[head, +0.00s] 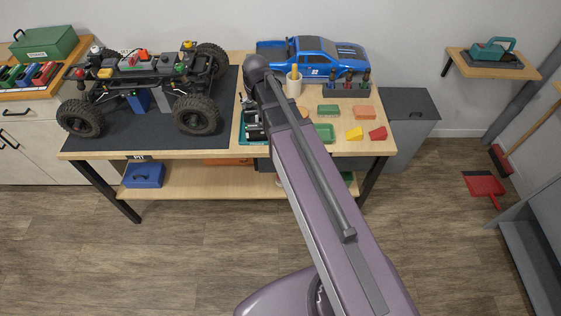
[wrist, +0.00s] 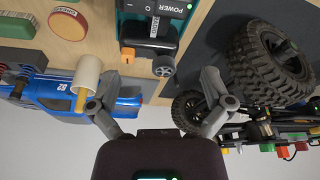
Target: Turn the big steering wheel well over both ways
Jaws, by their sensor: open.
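In the wrist view a teal-edged unit marked POWER (wrist: 165,8) lies at the top, with a black block (wrist: 150,33), an orange piece (wrist: 127,55) and a small grey ribbed wheel (wrist: 163,66) on it. I cannot tell whether this is the big steering wheel; no other steering wheel shows clearly. My gripper (wrist: 152,90) is open and empty, its fingers spread below the unit in the picture and apart from it. In the head view the teal unit (head: 246,139) is partly hidden by my arm, beside the dark mat, and my gripper is hidden.
The crawler chassis (head: 150,65) stands on the dark mat (head: 145,130); its big tyre (wrist: 268,65) is close to my gripper's right. A cream cup (wrist: 86,75) and blue truck body (head: 318,55) are at the other side. Several small coloured pieces lie on the bench's right.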

